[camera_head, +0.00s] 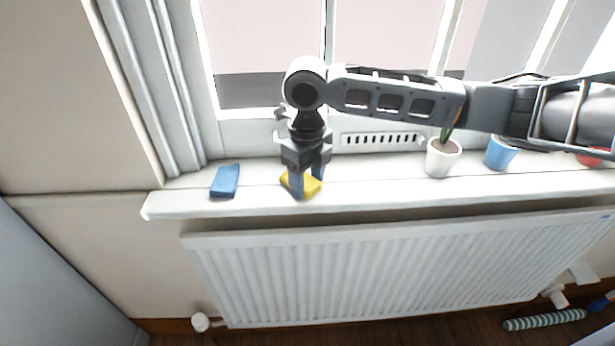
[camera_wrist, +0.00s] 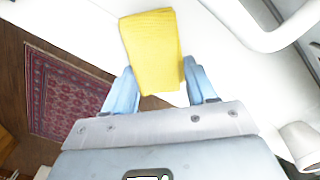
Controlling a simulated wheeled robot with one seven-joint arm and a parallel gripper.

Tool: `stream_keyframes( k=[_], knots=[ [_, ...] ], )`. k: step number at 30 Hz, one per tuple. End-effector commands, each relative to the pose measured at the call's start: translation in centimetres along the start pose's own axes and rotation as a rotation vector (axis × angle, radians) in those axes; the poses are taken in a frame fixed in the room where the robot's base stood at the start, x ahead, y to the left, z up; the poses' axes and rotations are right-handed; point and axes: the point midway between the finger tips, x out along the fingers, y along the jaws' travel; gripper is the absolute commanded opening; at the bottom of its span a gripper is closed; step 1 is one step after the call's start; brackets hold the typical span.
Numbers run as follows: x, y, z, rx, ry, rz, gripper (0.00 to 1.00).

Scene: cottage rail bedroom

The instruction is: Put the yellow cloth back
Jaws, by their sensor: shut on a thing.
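The yellow cloth (camera_head: 311,187) is at the white windowsill, right of a folded blue cloth (camera_head: 225,181). In the wrist view the yellow cloth (camera_wrist: 153,50) is a folded rectangle between the two blue fingers. My gripper (camera_head: 307,184) points down over the sill and is shut on the yellow cloth; its fingers hide part of it. It also shows at the bottom of the wrist view (camera_wrist: 163,92). The cloth is at or very near the sill surface; I cannot tell whether it touches.
The windowsill (camera_head: 380,172) holds a white plant pot (camera_head: 442,158), a blue pot (camera_head: 501,153) and a red object (camera_head: 590,158) to the right. A radiator (camera_head: 400,270) is below. Bare sill lies between the cloths. A patterned rug (camera_wrist: 68,100) lies on the floor.

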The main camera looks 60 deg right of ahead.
Motion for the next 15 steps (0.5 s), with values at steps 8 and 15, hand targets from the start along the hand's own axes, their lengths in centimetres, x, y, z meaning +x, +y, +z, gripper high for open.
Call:
stream_keyframes(
  k=[8, 15],
  knots=[
    [0.25, 0.00, 0.00, 0.000, 0.000, 0.000, 0.69],
    [0.24, 0.00, 0.00, 0.000, 0.000, 0.000, 0.82]
  ],
)
